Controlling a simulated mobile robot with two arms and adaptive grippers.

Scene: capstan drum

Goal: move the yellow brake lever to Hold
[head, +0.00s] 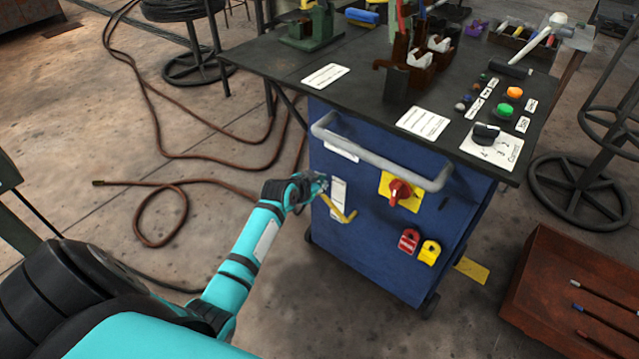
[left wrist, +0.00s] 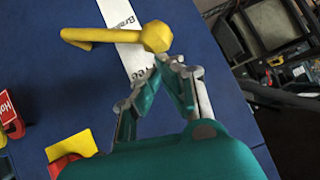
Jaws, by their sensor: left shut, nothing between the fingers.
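The yellow brake lever (head: 334,209) is on the blue cabinet's front, below the grey handle bar. In the left wrist view its round hub (left wrist: 155,36) sits over a white label strip (left wrist: 122,22), and its arm reaches left across the strip. The strip bears partly hidden lettering, starting "Bra". My left gripper (head: 320,184) is at the cabinet face, just upper left of the lever. In the left wrist view its closed fingertips (left wrist: 166,62) are close beside the hub, with nothing between them. Whether they touch the hub I cannot tell. My right gripper is not in view.
A grey handle bar (head: 380,160) juts out above the lever. A red rotary switch (head: 399,190) on a yellow plate is to the right. Red (head: 408,240) and yellow (head: 429,252) padlock-like items hang below. The floor left of the cabinet has a brown hose (head: 160,185).

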